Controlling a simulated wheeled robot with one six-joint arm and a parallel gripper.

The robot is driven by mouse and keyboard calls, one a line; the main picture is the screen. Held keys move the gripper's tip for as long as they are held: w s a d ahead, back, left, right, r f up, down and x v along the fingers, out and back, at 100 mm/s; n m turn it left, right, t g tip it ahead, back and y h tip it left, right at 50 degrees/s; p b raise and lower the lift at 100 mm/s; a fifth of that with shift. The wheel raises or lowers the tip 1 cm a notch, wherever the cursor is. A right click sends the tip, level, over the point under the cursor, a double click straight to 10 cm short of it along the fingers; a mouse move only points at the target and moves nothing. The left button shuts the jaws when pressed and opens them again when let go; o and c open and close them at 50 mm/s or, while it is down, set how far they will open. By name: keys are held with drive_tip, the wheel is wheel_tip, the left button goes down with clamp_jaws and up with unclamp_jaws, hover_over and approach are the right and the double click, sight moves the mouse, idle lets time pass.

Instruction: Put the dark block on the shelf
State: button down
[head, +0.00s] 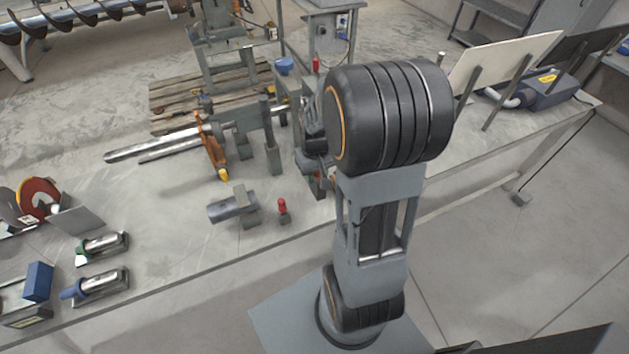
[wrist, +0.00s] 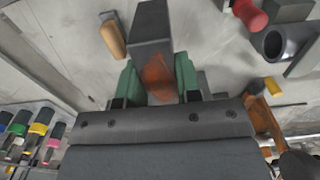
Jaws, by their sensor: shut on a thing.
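In the wrist view my gripper (wrist: 157,80) has green finger pads on either side of a dark grey block (wrist: 153,25). The pads are shut on it, and the block sticks out beyond them. Its lower face shows a reddish-brown patch between the pads. In the head view my arm hides most of the gripper and the block, over the right part of the workbench. A grey metal shelf unit (head: 487,13) stands at the far back right; I cannot tell whether it is the task's shelf.
The workbench (head: 165,245) carries an orange clamp (head: 213,152), a grey pipe piece (head: 232,207), a red-topped peg (head: 283,210) and a blue block (head: 38,282). Bare bench shows front centre.

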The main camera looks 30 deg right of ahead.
drive_tip(key=shift+w+d+f+p, duration=0.15)
drive_tip(key=shift+w+d+f, duration=0.6)
drive_tip(key=shift+f, duration=0.8)
drive_tip(key=shift+w+d+f+p, duration=0.2)
drive_tip(key=shift+w+d+f, duration=0.55)
drive_tip(key=shift+f, duration=0.85)
drive_tip(key=shift+w+d+f+p, duration=0.15)
drive_tip(key=shift+w+d+f, duration=0.35)
drive_tip(key=shift+w+f, duration=0.8)
drive_tip(key=shift+s+f, duration=0.3)
drive_tip(key=shift+f, duration=0.2)
drive_tip(key=c, duration=0.8)
unclamp_jaws()
drive_tip(key=shift+s, duration=0.1)
